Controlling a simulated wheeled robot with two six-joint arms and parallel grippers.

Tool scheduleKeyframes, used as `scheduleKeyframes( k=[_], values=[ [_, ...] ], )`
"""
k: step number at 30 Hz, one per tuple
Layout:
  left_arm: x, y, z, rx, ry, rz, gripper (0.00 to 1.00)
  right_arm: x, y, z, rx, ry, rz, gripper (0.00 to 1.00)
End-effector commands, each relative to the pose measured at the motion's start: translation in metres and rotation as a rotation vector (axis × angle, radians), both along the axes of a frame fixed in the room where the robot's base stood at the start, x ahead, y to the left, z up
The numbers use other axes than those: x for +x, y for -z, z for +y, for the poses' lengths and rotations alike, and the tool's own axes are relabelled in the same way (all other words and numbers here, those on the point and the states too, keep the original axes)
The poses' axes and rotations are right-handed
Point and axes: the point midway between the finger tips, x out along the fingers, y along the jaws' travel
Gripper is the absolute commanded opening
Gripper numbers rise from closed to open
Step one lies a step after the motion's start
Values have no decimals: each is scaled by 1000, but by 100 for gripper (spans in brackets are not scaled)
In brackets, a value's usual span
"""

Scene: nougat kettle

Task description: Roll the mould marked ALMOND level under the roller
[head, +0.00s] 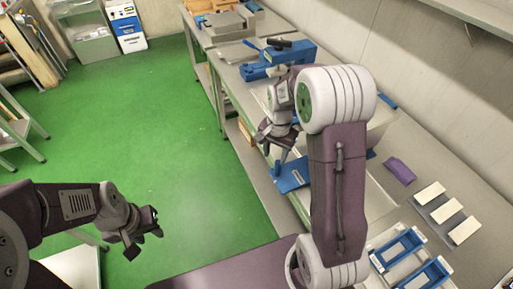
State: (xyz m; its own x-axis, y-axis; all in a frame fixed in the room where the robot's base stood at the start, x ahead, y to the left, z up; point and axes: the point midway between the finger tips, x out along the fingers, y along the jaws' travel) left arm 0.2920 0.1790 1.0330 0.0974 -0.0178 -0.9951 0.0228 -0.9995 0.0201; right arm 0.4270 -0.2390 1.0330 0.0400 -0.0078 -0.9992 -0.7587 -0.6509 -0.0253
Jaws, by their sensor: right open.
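Two blue open frames, likely moulds, lie on the bench at the lower right: one (398,249) further back, one (430,276) nearer. No ALMOND marking is readable on either. A blue device with a dark handle (282,57) stands further back on the bench; I cannot tell if it is the roller. My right gripper (275,150) is open and appears empty, above a blue flat piece (291,176) at the bench's front edge. My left gripper (146,232) hangs over the green floor, away from the bench; its jaw gap is unclear.
The long bench runs along the wall; my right arm hides part of its middle. White blocks (430,193) and a purple item (399,171) lie near the wall. A grey metal box (222,25) stands at the far end. The green floor (120,130) left of the bench is clear.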

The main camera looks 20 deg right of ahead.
Motion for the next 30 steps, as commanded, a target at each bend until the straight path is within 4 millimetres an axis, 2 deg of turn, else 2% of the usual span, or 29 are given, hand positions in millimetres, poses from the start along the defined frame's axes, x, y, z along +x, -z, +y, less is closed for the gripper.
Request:
scheduleKeyframes(
  k=[1, 5, 14, 24, 30],
  values=[
    [0, -12, 0, 0, 0, 0, 36, 0, -6, -5, 2, 11, 12, 45],
    [0, -20, 0, 0, 0, 0, 36, -4, -3, -12, 6, 32, 39, 45],
    [0, -22, 0, 0, 0, 1, 36, -8, 3, -15, 8, 42, 50, 45],
    [0, -30, 0, 0, 0, 0, 36, -9, 68, -15, 9, 41, 52, 45],
    [0, -32, 0, 0, 0, 0, 36, -8, 87, -15, 7, 41, 48, 45]
  ],
)
